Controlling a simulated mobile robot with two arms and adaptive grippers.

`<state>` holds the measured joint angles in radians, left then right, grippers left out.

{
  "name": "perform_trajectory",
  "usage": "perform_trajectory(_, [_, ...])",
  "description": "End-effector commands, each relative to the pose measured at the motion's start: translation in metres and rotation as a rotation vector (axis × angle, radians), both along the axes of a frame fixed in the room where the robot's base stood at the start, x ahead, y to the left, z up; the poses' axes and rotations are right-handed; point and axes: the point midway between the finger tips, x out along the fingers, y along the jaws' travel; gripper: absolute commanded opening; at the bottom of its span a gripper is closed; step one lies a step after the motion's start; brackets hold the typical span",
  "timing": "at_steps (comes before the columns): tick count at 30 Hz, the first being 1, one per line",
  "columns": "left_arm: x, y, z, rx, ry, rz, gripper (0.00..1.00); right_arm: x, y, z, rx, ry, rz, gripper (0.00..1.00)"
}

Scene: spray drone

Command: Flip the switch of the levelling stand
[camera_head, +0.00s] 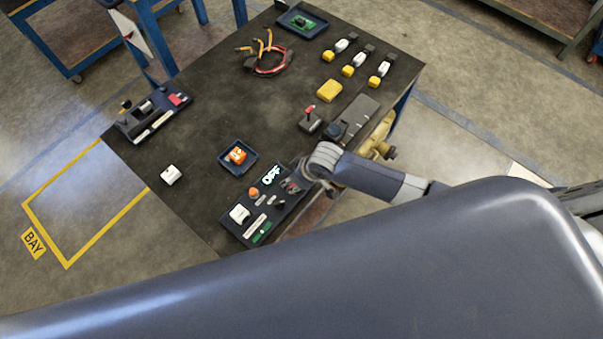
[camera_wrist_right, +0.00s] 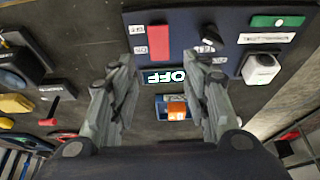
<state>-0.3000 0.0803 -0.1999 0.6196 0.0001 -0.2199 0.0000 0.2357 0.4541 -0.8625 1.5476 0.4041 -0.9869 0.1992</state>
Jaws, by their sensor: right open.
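A dark panel (camera_head: 275,213) lies at the near edge of the table, with a lit OFF sign (camera_head: 271,176) at its far side. Whether this panel is the levelling stand, I cannot tell. The wrist view shows the panel (camera_wrist_right: 232,18) with a red block (camera_wrist_right: 158,43) between small white labels, small dark fittings (camera_wrist_right: 208,30) and the OFF sign (camera_wrist_right: 165,77). My right gripper (camera_head: 291,184) is over the panel's right end. In the wrist view its open, empty fingers (camera_wrist_right: 163,62) straddle the red block and sign; contact is unclear. My left gripper is not in view.
A small tray (camera_head: 249,169) with an orange block (camera_head: 237,155) lies just beyond the panel. A red-topped lever (camera_head: 309,117) and grey unit (camera_head: 357,117) stand right. A dark rack (camera_head: 139,126) is at the left edge. The table's middle (camera_head: 200,110) is clear.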

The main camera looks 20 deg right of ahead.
Motion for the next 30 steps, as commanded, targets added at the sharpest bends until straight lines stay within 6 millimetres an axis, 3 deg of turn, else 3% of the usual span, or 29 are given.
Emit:
perform_trajectory(6, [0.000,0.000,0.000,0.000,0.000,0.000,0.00,-0.011,-0.008,0.032,0.000,-0.001,0.001,0.43])
perform_trajectory(12, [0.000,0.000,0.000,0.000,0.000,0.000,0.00,-0.017,-0.012,0.049,0.001,-0.001,0.000,0.43])
perform_trajectory(30, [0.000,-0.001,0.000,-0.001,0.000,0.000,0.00,-0.019,-0.013,0.054,0.000,0.000,0.000,0.43])
